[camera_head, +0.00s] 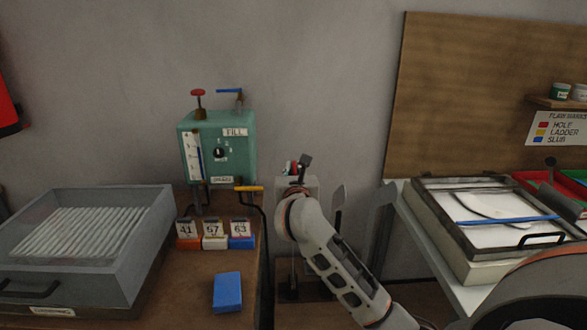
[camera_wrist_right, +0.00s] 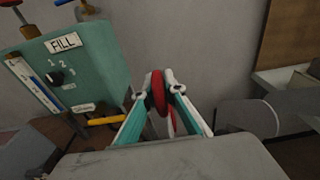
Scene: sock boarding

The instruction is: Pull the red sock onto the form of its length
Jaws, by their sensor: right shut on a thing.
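My right gripper (camera_wrist_right: 160,88) is shut on the red sock (camera_wrist_right: 158,92). In the right wrist view a narrow red strip of the sock shows between the two fingertips, with a paler part below it. In the head view my right arm reaches up at the middle, and the gripper (camera_head: 297,168) is mostly hidden behind my wrist, with a little red showing. A flat grey upright shape (camera_head: 338,203) stands just right of my wrist; it may be a form, but I cannot tell its length. My left gripper is not in view.
A green FILL machine (camera_head: 218,150) with a yellow-handled lever (camera_head: 249,188) stands left of my wrist. Cards marked 41, 57 and 63 stand near a blue block (camera_head: 227,292). A ribbed grey tray (camera_head: 140,240) is at left. A framed white panel (camera_head: 470,265) is at right.

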